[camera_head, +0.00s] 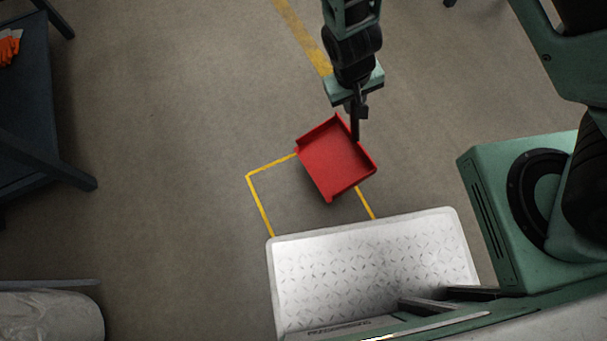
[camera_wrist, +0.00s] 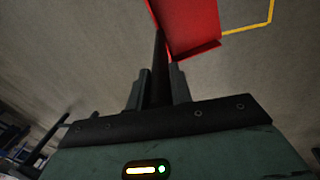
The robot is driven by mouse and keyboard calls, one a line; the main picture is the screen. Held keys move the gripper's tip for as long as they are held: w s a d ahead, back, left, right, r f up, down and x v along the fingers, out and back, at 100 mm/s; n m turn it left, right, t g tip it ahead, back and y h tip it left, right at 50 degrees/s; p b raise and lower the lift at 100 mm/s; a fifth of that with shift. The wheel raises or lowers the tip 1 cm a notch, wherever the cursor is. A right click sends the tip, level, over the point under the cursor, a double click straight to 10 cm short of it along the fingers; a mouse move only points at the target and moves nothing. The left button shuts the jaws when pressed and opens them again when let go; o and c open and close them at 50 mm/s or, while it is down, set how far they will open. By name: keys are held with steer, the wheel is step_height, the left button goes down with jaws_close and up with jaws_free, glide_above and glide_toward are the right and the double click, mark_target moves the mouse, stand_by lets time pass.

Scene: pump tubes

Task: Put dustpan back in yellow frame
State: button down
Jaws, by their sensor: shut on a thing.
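The red dustpan (camera_head: 335,160) is in the middle of the head view, over the upper right part of the yellow frame (camera_head: 260,206) marked on the floor. It hides the frame's upper right corner. My gripper (camera_head: 357,112) is at the dustpan's upper right edge, shut on its dark handle. In the wrist view the handle (camera_wrist: 160,65) stands between the fingers (camera_wrist: 158,88), with the red pan (camera_wrist: 190,25) beyond it. The yellow line (camera_wrist: 250,28) shows to the right of the pan there. I cannot tell whether the dustpan touches the floor.
My white tread-plate base (camera_head: 370,265) covers the lower side of the frame. A dark table (camera_head: 35,110) with orange gloves (camera_head: 10,45) stands at the left. A grey rounded object (camera_head: 50,318) is at the lower left. The floor left of the frame is clear.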

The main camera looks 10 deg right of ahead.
steer(key=a+f+b, duration=0.1)
steer(key=b, duration=0.2)
steer(key=s+a+f+y+b, duration=0.1)
steer(key=b, duration=0.3)
steer(key=a+f+m+g+y+b, duration=0.1)
steer(key=f+b, duration=0.1)
steer(key=b, duration=0.1)
steer(key=shift+s+a, duration=0.25)
steer(key=shift+a, duration=0.1)
step_height(320, 180, down, 10)
steer(key=b, duration=0.6)
steer(key=shift+r+b, duration=0.15)
steer(key=shift+b, duration=0.25)
steer(key=c, duration=1.3)
jaws_free()
steer(key=shift+o, duration=0.2)
